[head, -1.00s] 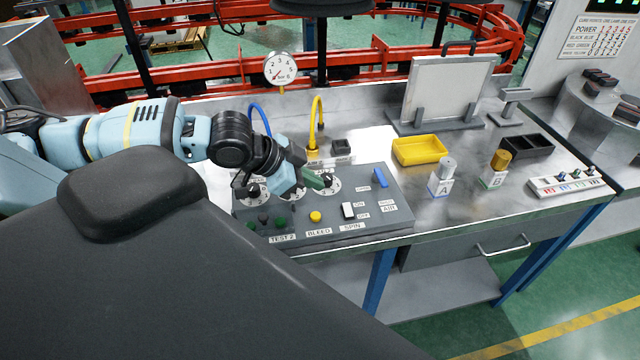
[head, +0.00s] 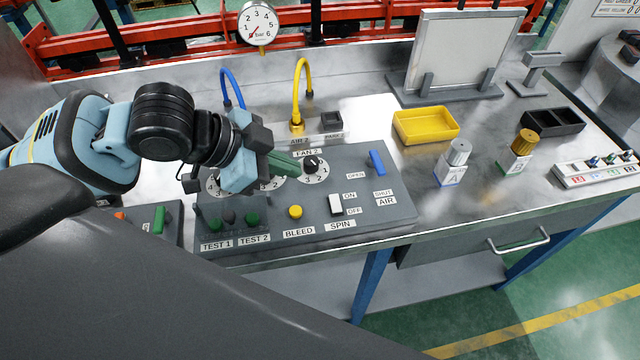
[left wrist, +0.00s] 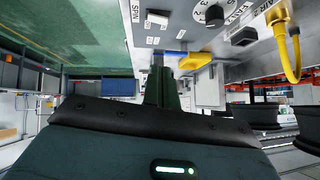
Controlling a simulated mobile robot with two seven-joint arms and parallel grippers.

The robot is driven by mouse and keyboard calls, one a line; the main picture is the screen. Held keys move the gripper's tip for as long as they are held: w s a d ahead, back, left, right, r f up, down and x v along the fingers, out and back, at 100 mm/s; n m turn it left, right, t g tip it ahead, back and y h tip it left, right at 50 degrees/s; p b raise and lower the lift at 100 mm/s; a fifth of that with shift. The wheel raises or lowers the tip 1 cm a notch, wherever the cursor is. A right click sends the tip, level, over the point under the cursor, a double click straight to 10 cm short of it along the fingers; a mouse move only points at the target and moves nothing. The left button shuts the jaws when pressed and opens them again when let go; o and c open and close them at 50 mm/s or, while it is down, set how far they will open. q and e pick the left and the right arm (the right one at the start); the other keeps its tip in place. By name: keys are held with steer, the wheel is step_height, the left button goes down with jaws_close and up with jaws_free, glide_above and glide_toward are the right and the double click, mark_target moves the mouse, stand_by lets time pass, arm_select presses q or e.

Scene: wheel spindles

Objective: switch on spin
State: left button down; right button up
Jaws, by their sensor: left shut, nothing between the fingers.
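The SPIN switch (head: 336,204) is a small white rocker on the grey control panel (head: 375,212), with ON and OFF labels beside its upper and lower ends. I cannot tell which end is pressed. My left gripper (head: 288,165) is shut and empty, above the panel to the upper left of the switch and just left of the FAN 2 knob (head: 313,164). It touches no switch that I can make out. In the left wrist view the shut fingers (left wrist: 161,85) point toward the panel area, with the SPIN label (left wrist: 137,12) at the top. My right gripper is out of view.
The yellow BLEED button (head: 295,212) is left of the switch, and the blue AIR lever (head: 377,162) is to its upper right. Yellow (head: 300,90) and blue (head: 229,85) hoses rise behind the panel. A yellow tray (head: 426,126) and two bottles stand right of it.

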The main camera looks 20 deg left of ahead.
arm_select(q)
glide_above(335, 203)
steer(key=a, duration=0.1)
steer(key=f, duration=0.4)
steer(key=f+b, duration=0.1)
steer(key=f, duration=0.2)
steer(key=shift+s+f, duration=0.1)
steer(key=shift+s, duration=0.25)
steer(key=shift+w+a+f, duration=0.1)
steer(key=shift+a+f, duration=0.05)
steer(key=shift+f, duration=0.45)
steer(key=shift+a+f, duration=0.15)
steer(key=shift+f, duration=0.45)
steer(key=shift+w+a+f, duration=0.1)
steer(key=shift+f, duration=0.5)
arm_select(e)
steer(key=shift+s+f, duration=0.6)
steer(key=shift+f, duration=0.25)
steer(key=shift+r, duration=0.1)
